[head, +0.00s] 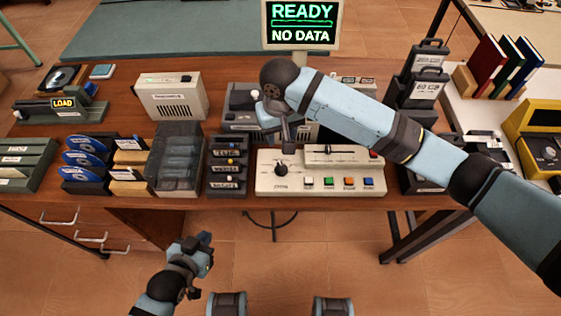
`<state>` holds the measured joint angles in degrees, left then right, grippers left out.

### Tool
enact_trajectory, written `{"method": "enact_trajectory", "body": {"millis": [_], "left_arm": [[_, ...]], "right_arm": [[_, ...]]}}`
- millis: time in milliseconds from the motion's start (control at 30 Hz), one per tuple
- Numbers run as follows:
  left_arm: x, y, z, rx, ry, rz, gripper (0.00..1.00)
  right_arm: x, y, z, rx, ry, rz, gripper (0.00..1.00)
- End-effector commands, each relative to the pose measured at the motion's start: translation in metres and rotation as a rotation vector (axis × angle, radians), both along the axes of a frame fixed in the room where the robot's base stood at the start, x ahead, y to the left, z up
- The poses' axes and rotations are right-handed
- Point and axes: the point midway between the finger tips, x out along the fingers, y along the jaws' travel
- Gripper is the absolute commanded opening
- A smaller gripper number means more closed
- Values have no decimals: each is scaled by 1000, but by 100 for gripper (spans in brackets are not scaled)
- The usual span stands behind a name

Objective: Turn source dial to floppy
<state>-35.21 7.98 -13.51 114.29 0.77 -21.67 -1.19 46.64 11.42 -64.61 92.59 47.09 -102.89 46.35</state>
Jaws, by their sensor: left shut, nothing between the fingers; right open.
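A black dial (281,168) sits at the left end of a cream control panel (264,187) near the table's front edge. The markings around it are too small to read, so its setting cannot be told. My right gripper (288,144) points down just above and behind the dial, open. Whether its fingers touch the dial cannot be told. My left gripper (205,241) is shut and empty, low in front of the table and away from the panel.
The panel also has a slider (328,149) and several coloured buttons (328,181). A screen (301,24) reads "READY" and "NO DATA". A dark rack (228,166) stands left of the panel, and dark cases (424,90) stand right. My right arm crosses above the table.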

Motion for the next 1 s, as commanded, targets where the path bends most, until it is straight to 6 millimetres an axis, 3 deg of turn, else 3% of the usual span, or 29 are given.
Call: {"method": "enact_trajectory", "body": {"millis": [400,600,800,1000], "left_arm": [[0,1,1,1,0,0,0],[0,1,1,1,0,0,0],[0,1,0,2,1,0,0],[0,1,0,2,0,1,0]], "right_arm": [[-1,0,-84,1,1,0,42],[0,0,-115,2,0,-1,42],[0,0,-128,4,-1,0,42],[0,0,-130,4,-1,0,42]]}}
